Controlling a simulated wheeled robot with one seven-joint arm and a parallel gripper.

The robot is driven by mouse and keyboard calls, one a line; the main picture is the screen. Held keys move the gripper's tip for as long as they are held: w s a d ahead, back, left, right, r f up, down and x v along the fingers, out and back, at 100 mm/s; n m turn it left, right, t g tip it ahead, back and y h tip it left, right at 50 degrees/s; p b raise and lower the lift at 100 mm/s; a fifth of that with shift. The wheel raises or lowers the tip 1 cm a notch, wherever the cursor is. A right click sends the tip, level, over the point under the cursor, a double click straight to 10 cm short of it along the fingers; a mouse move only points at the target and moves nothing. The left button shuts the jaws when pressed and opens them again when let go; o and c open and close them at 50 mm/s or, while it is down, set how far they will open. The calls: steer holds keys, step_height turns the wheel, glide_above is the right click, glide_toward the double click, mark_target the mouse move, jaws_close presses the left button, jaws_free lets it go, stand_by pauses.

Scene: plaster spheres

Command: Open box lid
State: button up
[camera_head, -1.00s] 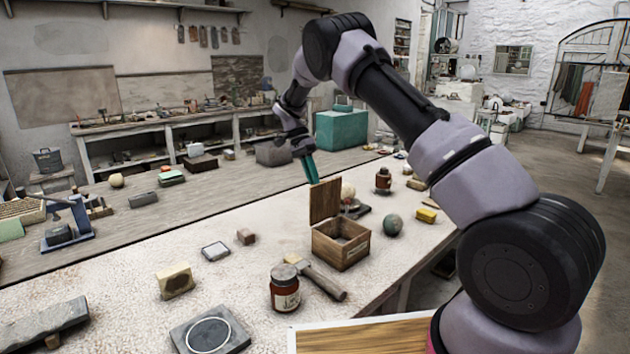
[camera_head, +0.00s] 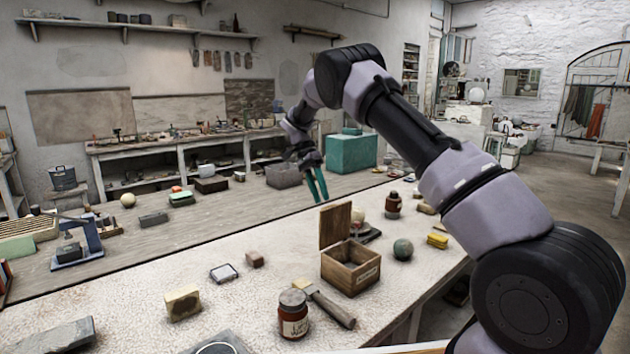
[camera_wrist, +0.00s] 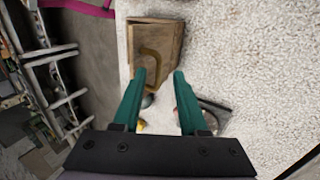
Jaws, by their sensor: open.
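The wooden box (camera_head: 346,274) stands on the pale bench with a small label on its front. Its lid (camera_head: 335,227) stands upright at the box's back left edge, leaving the box open at the top. My gripper (camera_head: 321,199), with two teal fingers, is up behind the lid, apart from it in the head view.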

steer(key=v, duration=0.7)
